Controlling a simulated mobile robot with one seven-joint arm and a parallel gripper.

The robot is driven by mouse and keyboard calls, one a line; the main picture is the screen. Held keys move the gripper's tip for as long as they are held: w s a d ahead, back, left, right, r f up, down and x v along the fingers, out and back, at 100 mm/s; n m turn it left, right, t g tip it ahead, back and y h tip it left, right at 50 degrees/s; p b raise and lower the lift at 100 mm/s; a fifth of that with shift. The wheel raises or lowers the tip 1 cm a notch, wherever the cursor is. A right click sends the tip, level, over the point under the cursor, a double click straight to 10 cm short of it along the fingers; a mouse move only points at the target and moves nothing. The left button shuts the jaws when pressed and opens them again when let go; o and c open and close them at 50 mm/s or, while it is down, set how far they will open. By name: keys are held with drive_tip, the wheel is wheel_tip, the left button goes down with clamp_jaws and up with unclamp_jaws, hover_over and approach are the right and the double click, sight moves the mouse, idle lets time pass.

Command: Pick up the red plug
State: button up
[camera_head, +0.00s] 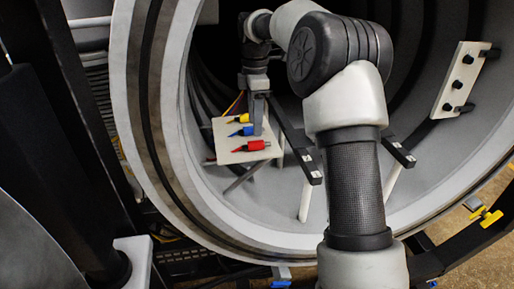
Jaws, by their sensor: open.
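The red plug (252,146) lies on a small pale board (228,155) inside the round furnace chamber, nearest the board's front edge. A blue plug (244,131) and a yellow plug (241,118) lie behind it on the same board. My gripper (257,128) is open and points down over the board's right side, close to the plugs. Its fingers look just behind the red plug's right end. I cannot tell the gap between the fingertips and the red plug.
The chamber rim (150,120) curves around the left and below. A pale panel with several black knobs (461,80) is on the right wall. Dark rails (296,140) on white posts stand right of the board. My arm covers the middle.

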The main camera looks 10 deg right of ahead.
sight(256, 142)
drive_tip(key=shift+s+d+f, duration=0.1)
drive_tip(key=shift+f, duration=1.6)
drive_tip(key=shift+s+d+f, duration=0.1)
drive_tip(key=shift+f, duration=1.6)
drive_tip(key=c, duration=1.1)
